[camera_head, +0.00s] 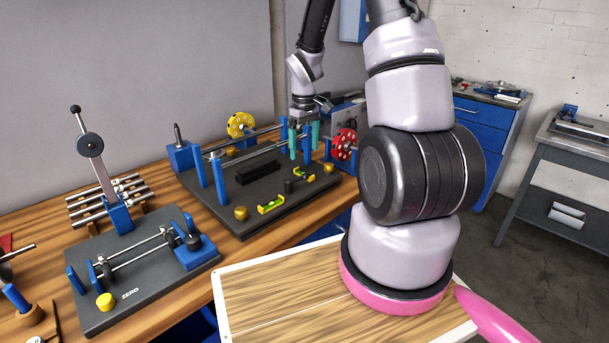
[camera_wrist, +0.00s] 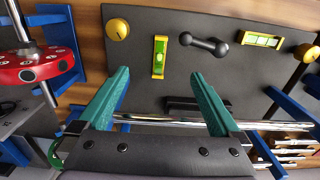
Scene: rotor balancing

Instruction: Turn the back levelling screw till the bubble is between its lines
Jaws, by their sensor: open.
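The dark balancing-stand plate (camera_head: 215,215) bears brass levelling screws: one at its front left (camera_head: 240,213), which also shows in the wrist view (camera_wrist: 308,52), one at its right (camera_head: 328,168), also in the wrist view (camera_wrist: 118,29). A brass knob (camera_head: 231,151) at the back is partly hidden behind the stand. Two yellow-framed green levels sit on the plate, the left one (camera_head: 271,204) and the right one (camera_head: 311,177), which shows in the wrist view (camera_wrist: 159,56). I cannot read either bubble surely. My gripper (camera_head: 303,155) is open and empty above the plate's right part, away from the back knob.
Steel rods (camera_head: 240,148) on blue posts (camera_head: 220,182) cross the stand. A red disc (camera_head: 344,144) stands to the right, a yellow disc (camera_head: 241,125) behind. A black dumbbell-shaped piece (camera_wrist: 204,44) lies between the levels. A second fixture (camera_head: 150,285) occupies the left bench.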

